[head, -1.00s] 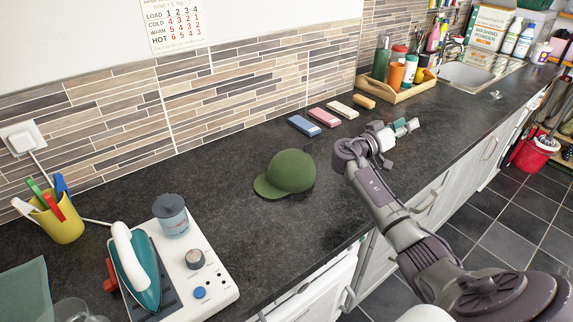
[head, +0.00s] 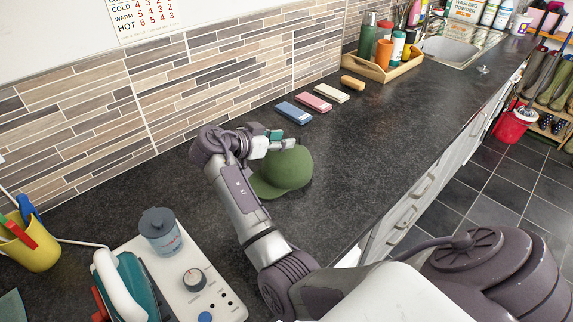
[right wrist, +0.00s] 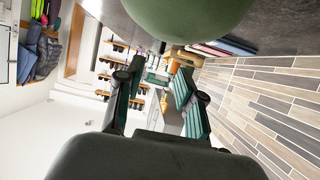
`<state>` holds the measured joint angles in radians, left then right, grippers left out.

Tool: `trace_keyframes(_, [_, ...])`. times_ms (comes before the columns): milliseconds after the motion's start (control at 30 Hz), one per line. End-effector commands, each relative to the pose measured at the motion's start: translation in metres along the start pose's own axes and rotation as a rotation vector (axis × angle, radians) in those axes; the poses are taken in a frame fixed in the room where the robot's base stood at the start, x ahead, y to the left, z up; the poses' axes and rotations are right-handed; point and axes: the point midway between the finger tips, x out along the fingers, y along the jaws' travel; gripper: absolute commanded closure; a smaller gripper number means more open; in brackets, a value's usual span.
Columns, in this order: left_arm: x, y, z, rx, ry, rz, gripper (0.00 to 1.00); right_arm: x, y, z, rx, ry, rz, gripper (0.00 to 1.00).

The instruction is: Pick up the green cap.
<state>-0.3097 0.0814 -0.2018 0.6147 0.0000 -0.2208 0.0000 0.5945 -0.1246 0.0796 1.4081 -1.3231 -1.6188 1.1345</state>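The green cap (head: 288,176) lies on the dark worktop, crown up, with its brim toward the left. My right gripper (head: 278,142) is over the cap's far upper edge in the head view and hides part of the crown. In the right wrist view the two fingers of my right gripper (right wrist: 158,72) stand apart with nothing between them. The cap's rounded crown (right wrist: 188,14) fills the top of that view, outside the gap between the fingers. I cannot tell whether gripper and cap touch. My left gripper is not in view.
A jug-topped white unit (head: 190,275) and a teal iron (head: 135,285) stand at lower left. Blue (head: 294,112), pink (head: 314,103) and cream (head: 332,92) blocks lie behind the cap. A wooden tray (head: 383,74) holds bottles farther back. The worktop right of the cap is clear.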

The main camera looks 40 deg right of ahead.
Motion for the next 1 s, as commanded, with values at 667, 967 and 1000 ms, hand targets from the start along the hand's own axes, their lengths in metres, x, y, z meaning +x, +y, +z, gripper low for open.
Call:
trace_keyframes(667, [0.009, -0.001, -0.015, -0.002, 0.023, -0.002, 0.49, 0.077, 0.002, 0.0, -0.003, 0.002, 0.002, 0.62])
trace_keyframes(967, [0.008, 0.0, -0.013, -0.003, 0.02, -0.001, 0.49, 0.081, 0.001, 0.0, -0.002, -0.001, 0.0, 0.69])
trace_keyframes(1000, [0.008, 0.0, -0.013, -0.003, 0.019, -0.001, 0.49, 0.081, 0.001, 0.0, -0.002, -0.001, 0.0, 0.76])
